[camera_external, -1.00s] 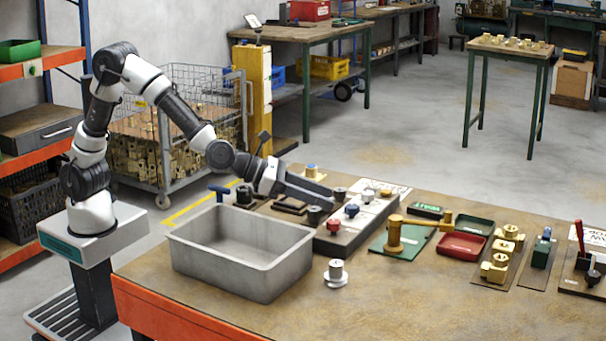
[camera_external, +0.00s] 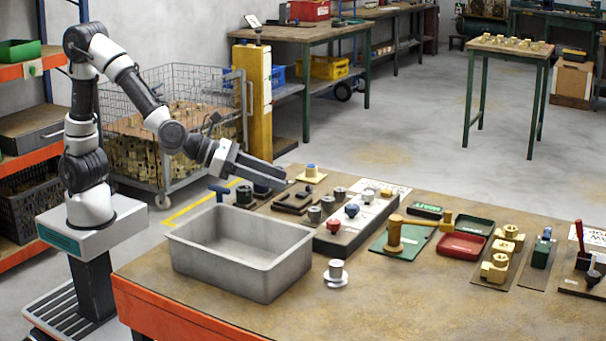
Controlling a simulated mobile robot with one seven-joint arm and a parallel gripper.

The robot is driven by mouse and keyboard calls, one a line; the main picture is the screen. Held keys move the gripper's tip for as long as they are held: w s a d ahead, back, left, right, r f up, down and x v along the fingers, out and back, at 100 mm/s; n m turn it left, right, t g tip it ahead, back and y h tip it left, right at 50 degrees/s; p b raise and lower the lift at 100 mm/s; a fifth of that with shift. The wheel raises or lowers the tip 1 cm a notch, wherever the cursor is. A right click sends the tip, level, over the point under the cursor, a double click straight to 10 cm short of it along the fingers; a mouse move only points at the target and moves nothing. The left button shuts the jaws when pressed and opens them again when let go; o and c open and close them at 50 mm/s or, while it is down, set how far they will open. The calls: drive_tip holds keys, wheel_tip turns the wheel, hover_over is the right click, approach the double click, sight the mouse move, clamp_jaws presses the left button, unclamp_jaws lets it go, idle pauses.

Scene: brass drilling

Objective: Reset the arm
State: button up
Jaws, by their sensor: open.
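My gripper (camera_external: 268,177) hangs in the air above the back left part of the workbench, behind the grey metal bin (camera_external: 240,254). It points right and slightly down. It is open and I see nothing between its fingers. My arm is bent at a raised elbow on the left, with its base beside the bench.
Beneath and right of the gripper stand a black-handled block (camera_external: 245,195), a dark frame (camera_external: 293,200) and a panel with knobs (camera_external: 357,222). A white-based knob (camera_external: 336,273) stands right of the bin. A wire cart (camera_external: 180,130) and yellow post (camera_external: 253,98) are behind the arm.

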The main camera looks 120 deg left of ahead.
drive_tip(key=s+a+r+n+g+y, duration=0.1)
drive_tip(key=s+r+n+g, duration=0.1)
drive_tip(key=s+n, duration=0.65)
drive_tip(key=s+a+r+n+g+y, duration=0.1)
drive_tip(key=s+r+n+g, duration=0.15)
drive_tip(key=s+n, duration=0.6)
drive_tip(key=s+d+f+n+g+h, duration=0.1)
drive_tip(key=s+d+f+n+h, duration=0.1)
drive_tip(key=s+d+n+h, duration=0.35)
drive_tip(key=s+d+f+n+h, duration=0.25)
drive_tip(key=s+d+n, duration=0.45)
drive_tip(key=d, duration=0.4)
wheel_tip(320, 180, up, 25)
drive_tip(key=p, duration=2.4)
drive_tip(key=shift+w+a+h+p, duration=0.2)
drive_tip(key=shift+w+h+p, duration=0.1)
drive_tip(key=shift+w+p, duration=0.1)
drive_tip(key=shift+f+n+g, duration=0.1)
drive_tip(key=shift+n+g, duration=0.15)
wheel_tip(320, 180, down, 4)
drive_tip(key=b, duration=0.4)
